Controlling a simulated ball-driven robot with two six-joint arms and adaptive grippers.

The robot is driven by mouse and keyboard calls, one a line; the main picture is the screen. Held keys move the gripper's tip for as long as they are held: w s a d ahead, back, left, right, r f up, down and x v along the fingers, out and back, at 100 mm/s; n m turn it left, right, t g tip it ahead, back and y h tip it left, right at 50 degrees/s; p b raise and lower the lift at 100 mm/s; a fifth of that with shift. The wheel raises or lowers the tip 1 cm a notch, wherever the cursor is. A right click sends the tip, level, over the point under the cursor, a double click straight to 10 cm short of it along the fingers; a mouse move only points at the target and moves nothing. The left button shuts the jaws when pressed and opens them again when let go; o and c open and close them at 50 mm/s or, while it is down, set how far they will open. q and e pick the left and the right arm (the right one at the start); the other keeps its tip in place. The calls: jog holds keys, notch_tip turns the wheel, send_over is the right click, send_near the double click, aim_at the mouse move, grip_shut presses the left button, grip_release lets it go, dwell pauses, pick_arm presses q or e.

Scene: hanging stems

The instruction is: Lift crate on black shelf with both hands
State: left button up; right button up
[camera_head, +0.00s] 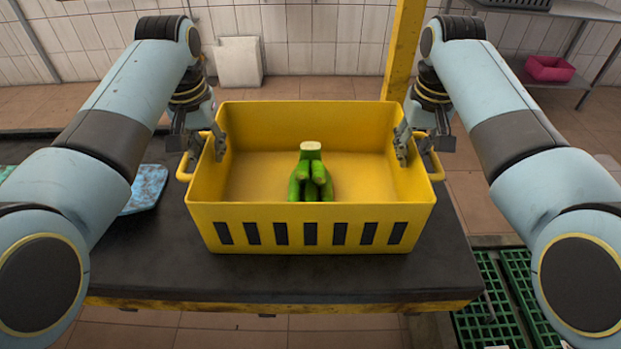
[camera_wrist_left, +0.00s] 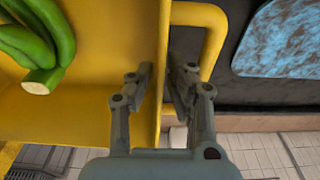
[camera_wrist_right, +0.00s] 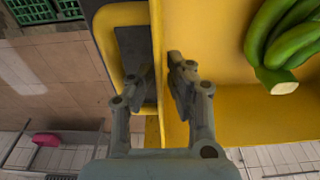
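The yellow crate (camera_head: 310,225), with dark slots along its front, appears to rest level on the black shelf (camera_head: 300,275). Green bananas (camera_head: 311,178) stand inside it. My left gripper (camera_head: 205,148) straddles the crate's left wall at the left handle (camera_head: 183,167), one finger inside and one outside. In the left wrist view the fingers (camera_wrist_left: 160,85) close in on the wall. My right gripper (camera_head: 418,145) straddles the right wall by the right handle (camera_head: 437,166), its fingers (camera_wrist_right: 160,85) likewise drawn in on the wall. Finger contact is partly hidden.
A blue speckled board (camera_head: 146,188) lies on the shelf left of the crate. A yellow post (camera_head: 402,50) rises behind the crate. Green crates (camera_head: 490,300) stand low at the right. A pink bin (camera_head: 549,68) sits on a rack at the back right.

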pick_arm(q)
grip_shut()
pick_arm(e)
grip_shut()
pick_arm(q)
jog(key=shift+w+r, duration=0.1)
jog(key=shift+r, duration=0.15)
pick_arm(e)
jog(key=shift+w+r, duration=0.1)
jog(key=shift+r, duration=0.15)
